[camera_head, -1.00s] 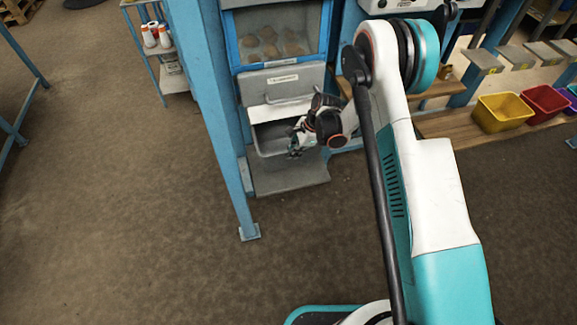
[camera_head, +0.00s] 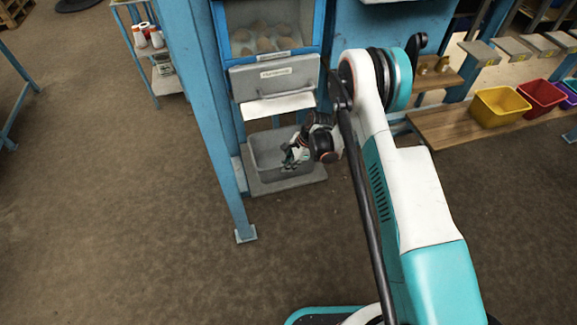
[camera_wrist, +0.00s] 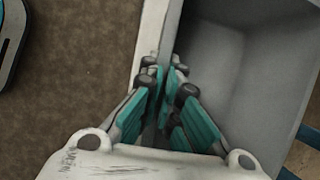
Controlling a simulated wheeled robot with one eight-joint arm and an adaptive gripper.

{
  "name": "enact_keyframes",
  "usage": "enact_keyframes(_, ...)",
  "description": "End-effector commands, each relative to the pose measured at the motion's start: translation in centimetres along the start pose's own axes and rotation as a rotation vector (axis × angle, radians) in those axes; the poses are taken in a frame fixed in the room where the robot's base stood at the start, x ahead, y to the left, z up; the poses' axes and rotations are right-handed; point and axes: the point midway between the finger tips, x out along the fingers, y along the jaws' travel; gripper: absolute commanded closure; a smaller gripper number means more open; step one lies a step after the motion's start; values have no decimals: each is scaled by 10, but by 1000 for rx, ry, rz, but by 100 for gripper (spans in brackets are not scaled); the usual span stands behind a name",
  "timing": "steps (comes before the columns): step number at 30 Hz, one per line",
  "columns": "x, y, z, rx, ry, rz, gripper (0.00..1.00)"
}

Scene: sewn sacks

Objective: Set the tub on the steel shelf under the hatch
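The grey tub (camera_head: 262,160) is at the steel shelf (camera_head: 312,176), below the hatch (camera_head: 275,78). It looks level and appears to rest on the shelf, but its underside is hidden. My gripper (camera_head: 291,157) is at the tub's near side, toward the right. In the wrist view my gripper (camera_wrist: 167,78) has its teal fingers closed on either side of the tub's rim wall. The empty grey inside of the tub (camera_wrist: 235,75) shows on the right there.
A blue post (camera_head: 218,150) stands just left of the shelf. A pale flap (camera_head: 277,106) hangs above the tub. Yellow (camera_head: 500,107) and red (camera_head: 541,97) bins stand on a wooden bench at right. Brown floor in front is clear.

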Motion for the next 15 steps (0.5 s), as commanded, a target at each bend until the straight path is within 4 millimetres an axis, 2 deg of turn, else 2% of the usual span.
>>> enact_keyframes(3, 2, 0, -1, 0, 0, 0, 100)
enact_keyframes(6, 2, 0, -1, 0, 0, 0, 75)
enact_keyframes(15, 2, 0, -1, 0, 0, 0, 75)
